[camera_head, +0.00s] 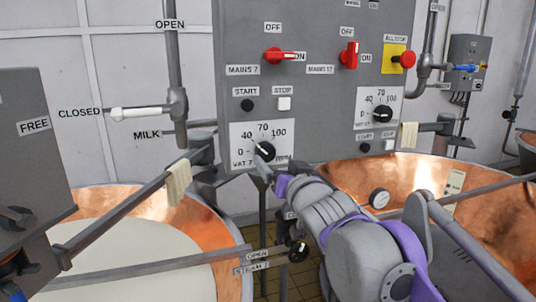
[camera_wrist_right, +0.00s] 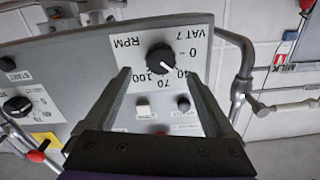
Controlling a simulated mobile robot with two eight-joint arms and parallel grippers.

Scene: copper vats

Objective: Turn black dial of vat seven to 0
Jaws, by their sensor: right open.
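The black dial of vat seven (camera_head: 264,152) sits on a white plate marked VAT 7 and RPM, low on the grey panel. Its white pointer line aims up and left, near the 40 mark. In the right wrist view, which is upside down, the dial (camera_wrist_right: 160,58) shows between my fingertips. My right gripper (camera_head: 269,173) is just below the dial in the head view. Its fingers (camera_wrist_right: 157,73) are open, one on each side of the dial, and I see no contact. My left gripper is not in view.
A similar black dial (camera_head: 382,114) is on the right. Above are a red switch (camera_head: 278,56) and a red stop button (camera_head: 408,60). START and STOP buttons sit over the vat seven plate. Copper vats (camera_head: 475,225) stand on both sides, with bars across.

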